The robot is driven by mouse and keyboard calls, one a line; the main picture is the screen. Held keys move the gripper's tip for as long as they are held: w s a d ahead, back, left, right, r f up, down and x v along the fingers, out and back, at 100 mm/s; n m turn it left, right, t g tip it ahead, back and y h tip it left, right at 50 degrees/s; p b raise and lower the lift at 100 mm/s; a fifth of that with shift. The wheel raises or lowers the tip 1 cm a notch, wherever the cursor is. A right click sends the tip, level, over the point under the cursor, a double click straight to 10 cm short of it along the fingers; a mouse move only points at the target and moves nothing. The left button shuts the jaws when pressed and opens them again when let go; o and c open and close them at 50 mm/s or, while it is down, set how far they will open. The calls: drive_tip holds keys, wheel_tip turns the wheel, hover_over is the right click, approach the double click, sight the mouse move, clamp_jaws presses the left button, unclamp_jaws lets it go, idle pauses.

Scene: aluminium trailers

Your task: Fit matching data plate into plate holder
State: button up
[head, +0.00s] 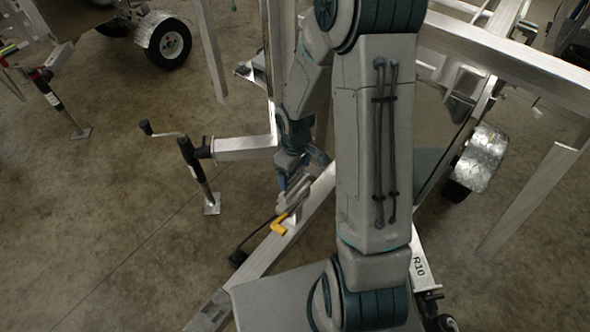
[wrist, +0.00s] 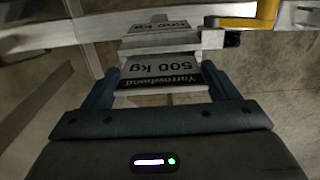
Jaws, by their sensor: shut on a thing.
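My gripper (wrist: 158,78) is shut on a data plate (wrist: 150,84), with one blue finger at each side. The plate is pale with a dark band and reads "500 kg" and a name like "Yarrowbend". Just past its far edge, at the aluminium beam, a pale bracket-like piece (wrist: 212,39) looks like part of the plate holder. More "500 kg" lettering (wrist: 158,27) shows beyond; I cannot tell whether it is a reflection or another plate. Contact between plate and holder is unclear. In the head view my gripper (head: 298,186) is over the trailer's drawbar, and the plate is too small to make out.
A yellow handle (head: 279,225) sits on the drawbar (head: 262,256) and shows in the wrist view (wrist: 250,18). A jack (head: 197,170) stands to the left. A trailer wheel (head: 475,160) is at the right. Open concrete floor (head: 100,210) lies at the left.

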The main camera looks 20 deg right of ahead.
sight(295, 178)
drive_tip(key=shift+f+b, duration=1.7)
drive_tip(key=shift+f, duration=0.35)
drive_tip(key=o, duration=1)
wheel_tip(295, 178, up, 14)
drive_tip(key=shift+f+p, duration=0.1)
drive_tip(key=shift+p, duration=0.75)
drive_tip(key=s+r+m+t, duration=0.1)
drive_tip(key=s+r+m, duration=0.1)
drive_tip(key=s+r, duration=0.2)
drive_tip(key=s+r+m+t, duration=0.1)
drive_tip(key=s+r+m, duration=0.2)
drive_tip(key=s+r, duration=0.1)
drive_tip(key=s+r+m, duration=0.2)
drive_tip(key=s+r, duration=0.2)
drive_tip(key=s, duration=0.1)
drive_tip(key=shift+s+a+r+t+p, duration=0.1)
drive_tip(key=shift+s+r+t+p, duration=0.2)
drive_tip(key=shift+r+t+p, duration=0.1)
